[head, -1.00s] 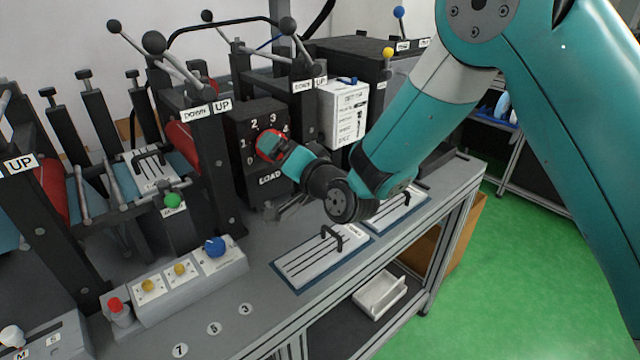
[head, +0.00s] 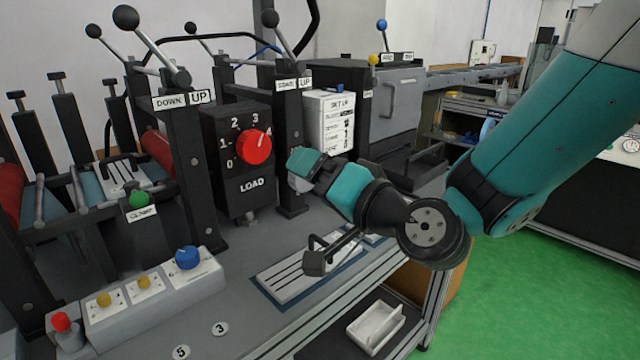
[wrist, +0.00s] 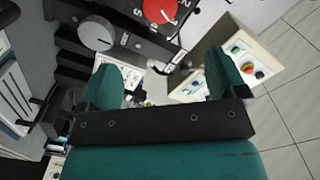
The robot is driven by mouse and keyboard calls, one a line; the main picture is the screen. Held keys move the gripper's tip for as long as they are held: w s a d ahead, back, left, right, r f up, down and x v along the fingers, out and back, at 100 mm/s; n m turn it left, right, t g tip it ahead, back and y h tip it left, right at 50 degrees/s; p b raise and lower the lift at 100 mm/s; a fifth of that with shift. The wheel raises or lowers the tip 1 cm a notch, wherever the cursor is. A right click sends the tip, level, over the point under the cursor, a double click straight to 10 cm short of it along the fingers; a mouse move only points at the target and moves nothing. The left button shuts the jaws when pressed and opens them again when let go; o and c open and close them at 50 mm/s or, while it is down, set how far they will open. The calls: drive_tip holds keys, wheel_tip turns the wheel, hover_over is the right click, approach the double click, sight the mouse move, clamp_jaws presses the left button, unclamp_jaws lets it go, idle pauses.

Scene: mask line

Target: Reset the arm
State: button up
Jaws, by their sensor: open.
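My gripper (head: 312,168) is in the middle of the head view, in front of the machine and to the right of the black LOAD box (head: 226,128). Its two teal fingers are spread apart in the wrist view (wrist: 165,78), with nothing held between them. The red dial (head: 257,147) on the LOAD box is clear of the fingers; its pointer is near the 4. The red dial also shows at the top of the wrist view (wrist: 159,10), beyond the fingers, with a grey knob (wrist: 97,33) beside it.
A white SET UP box (head: 329,122) stands behind my gripper. A slotted plate (head: 290,278) with a black handle lies on the bench below. A control panel (head: 155,288) with knobs is at the front left. Green floor (head: 500,290) is open to the right.

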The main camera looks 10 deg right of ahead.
drive_tip(key=s+a+r+n+g+p, duration=0.1)
drive_tip(key=s+r+n+g+p, duration=0.3)
drive_tip(key=s+n+g, duration=0.45)
drive_tip(key=s+d+n+g+h+p, duration=0.1)
drive_tip(key=s+d+g+h+p, duration=0.3)
drive_tip(key=s+d, duration=0.4)
drive_tip(key=s+g+h, duration=0.1)
drive_tip(key=s+g, duration=0.1)
drive_tip(key=s, duration=0.3)
drive_tip(key=shift+d+n+h+p, duration=0.3)
drive_tip(key=shift+d+n+h, duration=0.05)
drive_tip(key=shift+d+h, duration=0.05)
drive_tip(key=shift+g, duration=0.25)
